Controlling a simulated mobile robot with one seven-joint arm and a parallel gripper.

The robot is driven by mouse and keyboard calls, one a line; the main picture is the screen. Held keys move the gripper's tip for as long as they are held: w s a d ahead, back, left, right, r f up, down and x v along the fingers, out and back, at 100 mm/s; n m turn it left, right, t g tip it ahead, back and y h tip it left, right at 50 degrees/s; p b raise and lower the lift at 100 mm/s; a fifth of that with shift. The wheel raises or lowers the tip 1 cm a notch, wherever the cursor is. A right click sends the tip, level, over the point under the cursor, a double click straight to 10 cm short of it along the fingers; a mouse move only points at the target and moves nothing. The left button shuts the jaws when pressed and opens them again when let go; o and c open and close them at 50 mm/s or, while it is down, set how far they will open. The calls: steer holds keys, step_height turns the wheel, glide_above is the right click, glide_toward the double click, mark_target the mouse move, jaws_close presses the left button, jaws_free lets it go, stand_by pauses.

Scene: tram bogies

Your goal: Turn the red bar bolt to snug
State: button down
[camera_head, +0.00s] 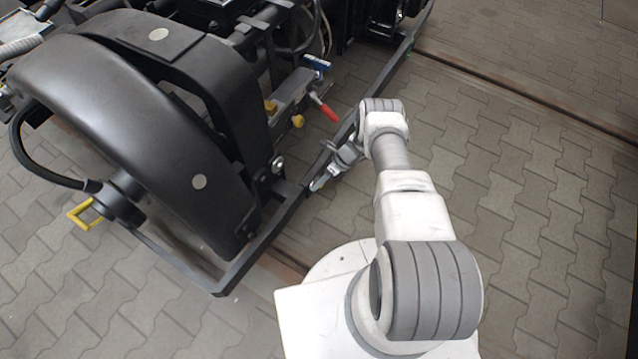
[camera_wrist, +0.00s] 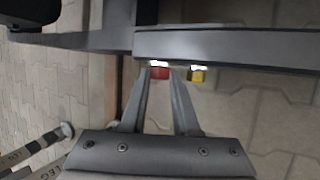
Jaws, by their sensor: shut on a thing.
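The red bar bolt (camera_wrist: 159,72) shows in the wrist view as a small red block with a pale top edge, against the near side of the dark bar (camera_wrist: 230,45). My gripper (camera_wrist: 161,80) has its two fingers on either side of the red bolt and is shut on it. In the head view my gripper (camera_head: 322,181) is low beside the outer bar (camera_head: 262,247), near its corner by the wheel cover. The red bolt cannot be made out in the head view.
A yellow bolt (camera_wrist: 197,75) sits just right of my right finger in the wrist view. A black wheel cover (camera_head: 130,110), a red-handled lever (camera_head: 323,107) and a blue handle (camera_head: 317,63) stand behind the bar. Open paving (camera_head: 540,190) lies at the right.

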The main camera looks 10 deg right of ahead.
steer(key=shift+d+f+g+y, duration=0.15)
steer(key=shift+g+y, duration=0.25)
steer(key=shift+y, duration=0.1)
stand_by(0.5)
steer(key=c, duration=0.7)
jaws_free()
steer(key=shift+o, duration=0.2)
steer(key=p+v, duration=0.3)
steer(key=v, duration=1.4)
steer(key=shift+w+d, duration=0.1)
